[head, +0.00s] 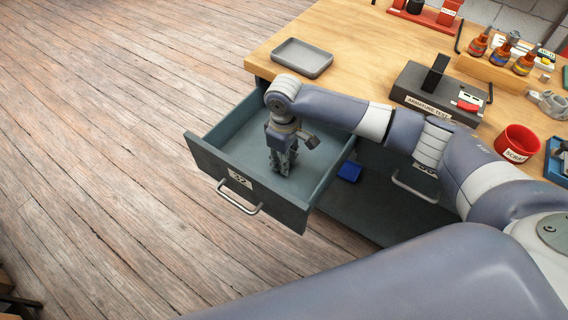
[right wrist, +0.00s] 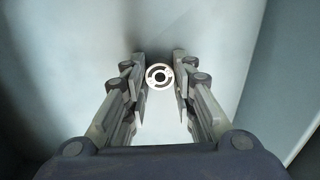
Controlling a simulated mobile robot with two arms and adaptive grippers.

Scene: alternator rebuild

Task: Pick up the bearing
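The bearing (right wrist: 159,76) is a small silver ring with a dark band, seen in the right wrist view. It lies on the drawer floor between the two fingertips of my right gripper (right wrist: 158,88). The fingers are apart, with a gap on each side of the ring. In the head view my right gripper (head: 283,163) points straight down inside the open drawer (head: 225,158). The bearing cannot be made out there. My left gripper is not in view.
The drawer walls surround my right gripper. Above it, the wooden bench (head: 350,40) holds a grey tray (head: 302,57), a dark test fixture (head: 436,92), a red cup (head: 516,141) and several bottles. A blue object (head: 349,172) is beside the drawer.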

